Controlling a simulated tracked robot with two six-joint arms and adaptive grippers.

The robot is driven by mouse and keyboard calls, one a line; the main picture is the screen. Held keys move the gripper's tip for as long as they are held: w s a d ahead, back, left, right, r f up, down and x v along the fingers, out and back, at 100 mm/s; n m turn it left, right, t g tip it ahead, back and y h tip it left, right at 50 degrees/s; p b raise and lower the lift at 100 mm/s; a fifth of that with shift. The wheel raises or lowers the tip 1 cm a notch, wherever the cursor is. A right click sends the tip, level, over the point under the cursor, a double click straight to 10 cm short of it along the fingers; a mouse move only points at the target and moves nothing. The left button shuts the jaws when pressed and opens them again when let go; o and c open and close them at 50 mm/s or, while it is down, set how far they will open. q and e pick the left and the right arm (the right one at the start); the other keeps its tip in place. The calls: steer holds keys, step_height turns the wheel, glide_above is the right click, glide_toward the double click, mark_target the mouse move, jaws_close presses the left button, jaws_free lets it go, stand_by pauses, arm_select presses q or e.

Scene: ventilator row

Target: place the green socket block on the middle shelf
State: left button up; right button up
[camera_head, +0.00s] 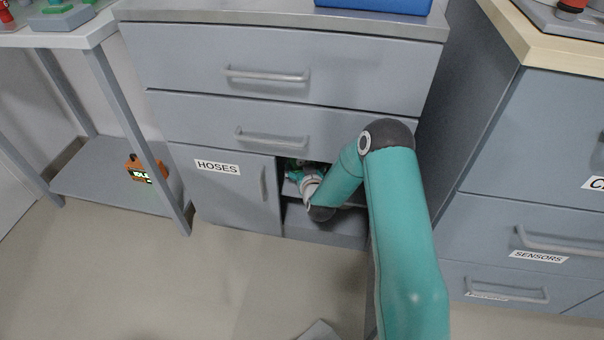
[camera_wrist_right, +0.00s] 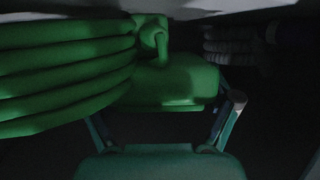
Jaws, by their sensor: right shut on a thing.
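My right arm reaches into the open compartment of the grey cabinet, and its right gripper (camera_head: 298,176) is mostly hidden inside. In the right wrist view, the green socket block (camera_wrist_right: 176,84) sits between the two fingers of my right gripper (camera_wrist_right: 168,112), which is shut on it. A round green fitting stands up from the block's top. A thick green coil (camera_wrist_right: 60,72) fills the left of that view, close beside the block; I cannot tell whether they touch. A shelf (camera_head: 351,205) crosses the compartment, partly hidden by my arm. My left gripper is out of view.
The HOSES door (camera_head: 225,188) covers the left of the compartment, with closed drawers (camera_head: 270,70) above. A dark ribbed thing (camera_wrist_right: 232,46) lies deeper inside. An orange device (camera_head: 146,169) stands on the low rack shelf at left. The SENSORS cabinet (camera_head: 530,220) stands at right.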

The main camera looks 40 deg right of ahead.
steer(key=shift+s+f, duration=0.1)
steer(key=shift+f, duration=0.25)
steer(key=o, duration=1.5)
steer(key=shift+a+f, duration=0.1)
steer(key=shift+f, duration=0.2)
steer(key=shift+r, duration=0.15)
steer(key=shift+s+a+r+p, duration=0.2)
steer(key=shift+s+r+p, duration=0.15)
steer(key=shift+s, duration=0.1)
steer(key=p+v, duration=0.3)
steer(key=v, duration=0.7)
steer(key=s+a+f+n+g+y, duration=0.1)
steer(key=s+a+f+g+y, duration=0.2)
steer(key=a, duration=0.5)
steer(key=s+a+f+n+g+y, duration=0.1)
steer(key=s+a+f+y, duration=0.1)
steer(key=a+f+y, duration=0.35)
steer(key=s+a+f+g, duration=0.1)
steer(key=s+a+g, duration=0.1)
steer(key=s+a, duration=0.3)
steer(key=s+a+f+n+g+y, duration=0.1)
steer(key=s+a+g, duration=0.2)
steer(key=s+a, duration=0.2)
steer(key=s+a+f+g+y, duration=0.1)
steer(key=s+a+g, duration=0.1)
steer(key=s+a, duration=0.2)
steer(key=shift+s+a+n+g, duration=0.3)
steer(key=shift+s+a+n, duration=0.1)
steer(key=shift+a, duration=0.35)
